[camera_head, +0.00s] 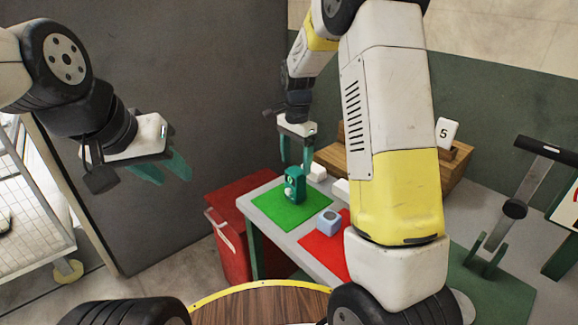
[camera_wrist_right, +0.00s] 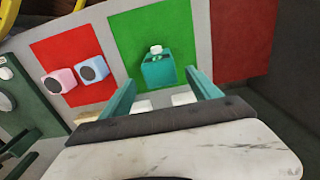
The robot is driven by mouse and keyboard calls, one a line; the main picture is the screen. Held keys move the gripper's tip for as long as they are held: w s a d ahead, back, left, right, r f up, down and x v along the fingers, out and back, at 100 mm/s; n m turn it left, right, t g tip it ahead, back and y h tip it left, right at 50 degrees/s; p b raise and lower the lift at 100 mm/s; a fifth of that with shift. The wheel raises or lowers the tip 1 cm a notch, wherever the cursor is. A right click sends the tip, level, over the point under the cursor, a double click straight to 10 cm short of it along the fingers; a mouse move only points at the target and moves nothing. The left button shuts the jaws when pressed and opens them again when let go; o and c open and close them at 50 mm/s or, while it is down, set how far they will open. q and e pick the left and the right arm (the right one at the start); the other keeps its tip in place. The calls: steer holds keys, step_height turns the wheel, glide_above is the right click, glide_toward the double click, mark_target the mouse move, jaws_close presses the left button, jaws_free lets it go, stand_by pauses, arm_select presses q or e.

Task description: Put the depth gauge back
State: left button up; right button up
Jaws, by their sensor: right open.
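A small teal-green device (camera_head: 294,187) with a pale round detail, which may be the depth gauge, stands on the green mat (camera_head: 312,211). In the right wrist view the teal device (camera_wrist_right: 158,70) has a white knob on top and appears between and just beyond the fingertips. My right gripper (camera_head: 296,158) is open above and close to it; its fingers (camera_wrist_right: 162,88) are spread with nothing held between them. Whether a finger touches the device cannot be told. My left gripper (camera_head: 165,170) is open and empty, at the left, away from the table.
A red mat (camera_head: 318,250) holds a blue block (camera_head: 327,222) and a pink block (camera_wrist_right: 60,80). White blocks (camera_head: 317,172) lie near the green mat. A wooden stand (camera_head: 455,170) with a "5" card is behind. A red bin (camera_head: 228,250) stands left of the table. My right arm hides part of the table.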

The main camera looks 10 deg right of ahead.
step_height(320, 180, up, 3)
steer(key=shift+r, duration=0.15)
steer(key=s+d+r+n+t+y, duration=0.2)
steer(key=s+r+n, duration=0.3)
steer(key=s+r, duration=0.55)
steer(key=s+r+n+t, duration=0.2)
steer(key=s+n+t, duration=0.2)
steer(key=s, duration=1.1)
steer(key=n, duration=0.2)
steer(key=shift+s+n, duration=0.3)
steer(key=shift+n, duration=0.1)
steer(key=shift+d+r, duration=0.1)
steer(key=shift+r, duration=0.05)
